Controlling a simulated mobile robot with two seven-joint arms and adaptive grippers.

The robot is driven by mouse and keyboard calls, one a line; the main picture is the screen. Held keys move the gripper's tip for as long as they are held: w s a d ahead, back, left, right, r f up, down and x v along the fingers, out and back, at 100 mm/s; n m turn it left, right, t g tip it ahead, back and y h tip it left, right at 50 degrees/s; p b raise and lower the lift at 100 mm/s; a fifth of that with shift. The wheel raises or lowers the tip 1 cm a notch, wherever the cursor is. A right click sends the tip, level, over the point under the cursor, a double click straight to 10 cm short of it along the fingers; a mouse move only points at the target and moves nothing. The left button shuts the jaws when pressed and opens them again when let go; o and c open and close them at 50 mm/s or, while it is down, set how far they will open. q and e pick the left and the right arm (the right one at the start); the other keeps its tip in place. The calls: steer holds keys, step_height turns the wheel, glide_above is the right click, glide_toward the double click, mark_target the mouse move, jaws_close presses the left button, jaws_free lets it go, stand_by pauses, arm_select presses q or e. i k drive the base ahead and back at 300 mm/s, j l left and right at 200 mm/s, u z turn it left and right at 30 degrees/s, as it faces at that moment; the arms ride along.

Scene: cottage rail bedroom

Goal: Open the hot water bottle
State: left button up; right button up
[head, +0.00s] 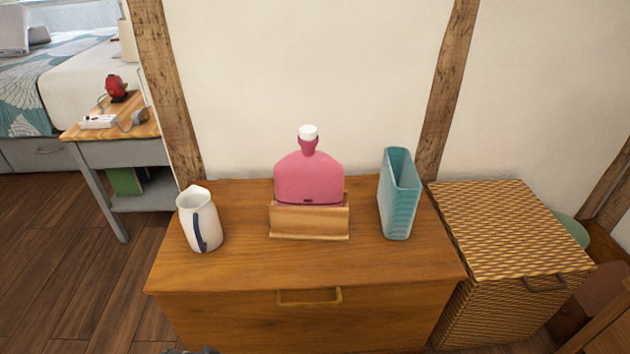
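The pink hot water bottle (309,178) stands upright in a light wooden holder (309,222) on top of the wooden chest (250,265). Its white cap (308,132) sits on the neck at the top and faces up. The bottle's lower part is hidden inside the holder. Neither gripper can be made out in the head view. Only a small dark sliver shows at the bottom edge, left of centre, too little to identify.
A white pitcher with a blue handle (198,219) stands left of the holder. A tall teal container (399,196) stands right of it. A wicker hamper (510,235) is beside the chest on the right. The chest top in front of the holder is clear.

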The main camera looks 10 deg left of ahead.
mark_target(307, 176)
steer(key=k+l+u, duration=0.1)
steer(key=l+u, duration=0.2)
steer(key=k+l+u, duration=0.1)
steer(key=l+u, duration=0.2)
steer(key=k+l+u, duration=0.15)
steer(key=l+u, duration=0.15)
